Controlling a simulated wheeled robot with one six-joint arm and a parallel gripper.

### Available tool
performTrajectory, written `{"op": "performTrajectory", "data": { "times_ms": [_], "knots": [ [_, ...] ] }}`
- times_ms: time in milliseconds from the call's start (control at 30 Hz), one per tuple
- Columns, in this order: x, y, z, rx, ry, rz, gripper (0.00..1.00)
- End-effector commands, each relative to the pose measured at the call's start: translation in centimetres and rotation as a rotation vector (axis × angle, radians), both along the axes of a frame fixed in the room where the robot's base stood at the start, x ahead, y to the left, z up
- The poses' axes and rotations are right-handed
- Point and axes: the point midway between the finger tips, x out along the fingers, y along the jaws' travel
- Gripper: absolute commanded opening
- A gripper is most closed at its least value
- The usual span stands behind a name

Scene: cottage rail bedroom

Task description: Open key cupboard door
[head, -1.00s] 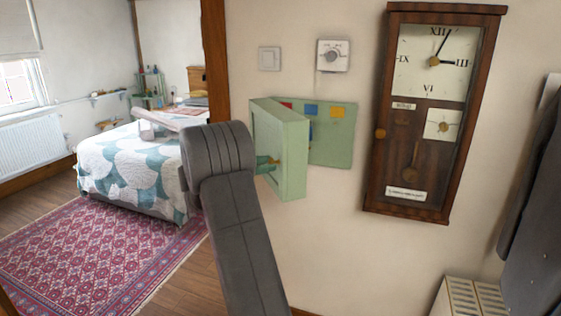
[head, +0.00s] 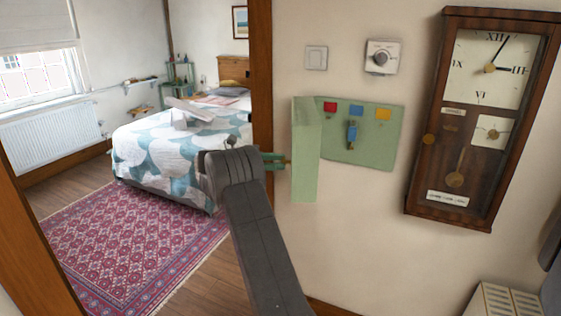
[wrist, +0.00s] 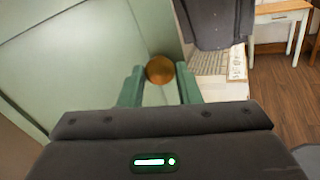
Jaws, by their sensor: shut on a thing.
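The key cupboard (head: 376,152) is a pale green shallow panel on the wall, with red, blue and yellow tags and a blue-tagged key hanging inside. Its green door (head: 306,150) stands wide open, swung out from the left side. My gripper (head: 278,161) is at the outer face of the door, left of it. In the wrist view, the green fingers of my gripper (wrist: 160,88) are shut on the round brass knob (wrist: 160,69) of the door (wrist: 95,60). The head view hides most of the knob.
A wooden wall clock (head: 470,130) hangs right of the cupboard. A light switch (head: 316,58) and a thermostat dial (head: 382,57) are above it. A wooden door post (head: 261,80) stands close to the left. A bed (head: 175,150) and red rug (head: 130,225) lie beyond.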

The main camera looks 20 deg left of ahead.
Motion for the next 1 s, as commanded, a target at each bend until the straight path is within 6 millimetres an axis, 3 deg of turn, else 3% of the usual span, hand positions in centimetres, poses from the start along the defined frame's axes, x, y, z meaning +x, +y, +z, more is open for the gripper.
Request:
{"op": "performTrajectory", "data": {
  "times_ms": [433,467,567,1000],
  "knots": [
    [0.05,0.21,-0.05,0.002,0.000,-0.003,0.00],
    [0.05,0.21,-0.05,0.002,0.000,-0.003,0.32],
    [0.05,0.20,-0.04,0.001,0.000,-0.003,0.52],
    [0.03,0.14,0.01,0.001,0.000,-0.003,0.52]
  ]
}}
